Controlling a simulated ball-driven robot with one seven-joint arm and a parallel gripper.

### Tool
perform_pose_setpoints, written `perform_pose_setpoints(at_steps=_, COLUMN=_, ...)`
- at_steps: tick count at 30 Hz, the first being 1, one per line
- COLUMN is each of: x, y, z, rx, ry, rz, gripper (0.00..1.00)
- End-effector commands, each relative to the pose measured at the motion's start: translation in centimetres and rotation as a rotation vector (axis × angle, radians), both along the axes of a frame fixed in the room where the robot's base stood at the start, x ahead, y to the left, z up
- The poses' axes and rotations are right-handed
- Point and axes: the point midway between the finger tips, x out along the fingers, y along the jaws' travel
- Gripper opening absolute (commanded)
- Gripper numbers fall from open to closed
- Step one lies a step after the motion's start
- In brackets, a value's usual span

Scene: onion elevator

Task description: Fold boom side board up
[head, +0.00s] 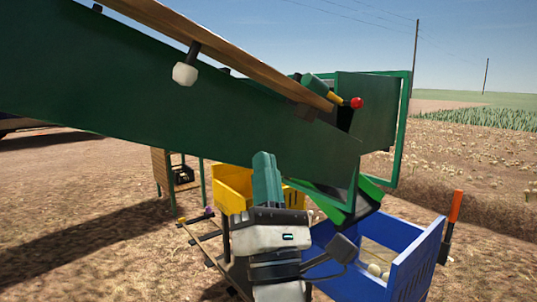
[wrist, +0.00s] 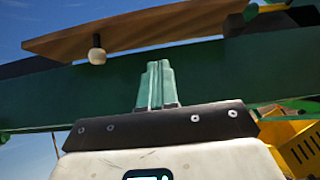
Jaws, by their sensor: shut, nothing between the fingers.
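The boom side board (head: 245,56) is a long brown wooden plank along the upper edge of the green boom (head: 180,120). It also shows in the wrist view (wrist: 150,38). A white round knob (head: 185,74) hangs on a short dark stem from the board's underside, and shows in the wrist view (wrist: 97,56). My gripper (head: 264,158) has its green fingers closed together, empty and pointing up, in front of the boom's lower part. In the wrist view my gripper (wrist: 155,66) is below and right of the knob, apart from it.
A lever with a red tip (head: 356,103) sticks out near the board's right end. A yellow crate (head: 233,188) stands behind my gripper. A blue crate (head: 345,287) holding onions stands at the lower right, beside an orange-handled post (head: 455,206). Open field lies beyond.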

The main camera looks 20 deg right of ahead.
Motion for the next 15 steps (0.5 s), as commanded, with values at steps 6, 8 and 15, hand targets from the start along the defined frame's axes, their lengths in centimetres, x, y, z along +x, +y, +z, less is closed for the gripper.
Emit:
perform_pose_setpoints(at_steps=6, x=2.8, y=-0.5, z=3.9, rx=0.003, ry=-0.002, rz=0.000, gripper=0.00)
perform_pose_setpoints(at_steps=8, x=3.5, y=-0.7, z=4.8, rx=0.003, ry=-0.002, rz=0.000, gripper=0.00)
perform_pose_setpoints(at_steps=15, x=4.9, y=-1.7, z=8.1, rx=0.006, ry=0.000, rz=0.002, gripper=0.00)
